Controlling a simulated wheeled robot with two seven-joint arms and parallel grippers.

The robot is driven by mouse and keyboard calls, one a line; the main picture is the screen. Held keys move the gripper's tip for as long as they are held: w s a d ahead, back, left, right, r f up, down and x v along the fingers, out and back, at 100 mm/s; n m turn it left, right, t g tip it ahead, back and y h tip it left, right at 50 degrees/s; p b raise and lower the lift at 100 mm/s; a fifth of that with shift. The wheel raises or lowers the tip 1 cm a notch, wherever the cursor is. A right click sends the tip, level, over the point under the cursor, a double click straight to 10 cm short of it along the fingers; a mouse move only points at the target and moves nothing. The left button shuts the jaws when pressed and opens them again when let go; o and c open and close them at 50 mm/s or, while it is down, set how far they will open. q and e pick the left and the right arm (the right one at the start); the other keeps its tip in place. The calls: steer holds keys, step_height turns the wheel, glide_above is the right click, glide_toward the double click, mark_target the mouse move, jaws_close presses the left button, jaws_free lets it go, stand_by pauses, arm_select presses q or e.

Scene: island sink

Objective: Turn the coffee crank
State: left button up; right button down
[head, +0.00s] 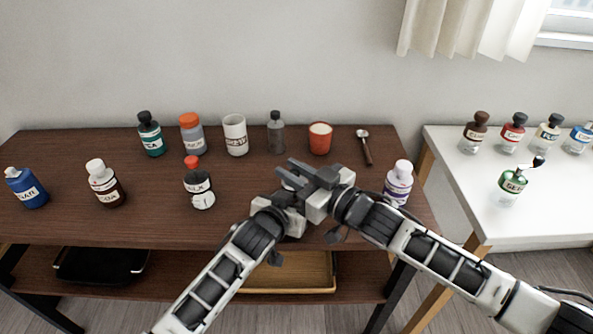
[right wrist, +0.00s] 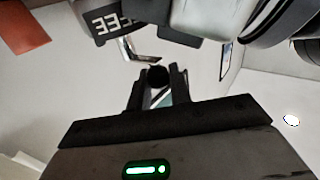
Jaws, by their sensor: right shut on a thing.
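In the right wrist view a dark label with pale letters (right wrist: 110,20), partly cut off, marks the coffee grinder. A bent metal crank (right wrist: 140,52) comes off it and ends in a round black knob (right wrist: 157,76). My right gripper (right wrist: 158,92) is shut on this knob, one finger on each side. In the head view my right gripper (head: 287,172) is over the middle of the brown table, its fingers pointing left. My left gripper (head: 280,212) is just below and against it; its fingers are hidden. The grinder is mostly hidden behind both grippers there.
The brown table (head: 70,150) holds a blue bottle (head: 28,188), a brown bottle (head: 104,184), a milk bottle (head: 199,188), a white cup (head: 235,136), a red cup (head: 320,138), a spoon (head: 366,150) and a purple-labelled bottle (head: 398,184). A white table (head: 450,150) with several bottles stands right.

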steer(key=m+t+h, duration=0.1)
steer(key=h, duration=0.1)
steer(key=a+m+t+h, duration=0.1)
steer(key=m+t+h, duration=0.1)
steer(key=shift+r, duration=0.1)
steer(key=shift+w, duration=0.1)
steer(key=c, duration=1.3)
jaws_free()
steer(key=shift+s+d, duration=0.15)
steer(key=shift+s, duration=0.05)
steer(key=v, duration=1.1)
steer(key=shift+s, duration=0.35)
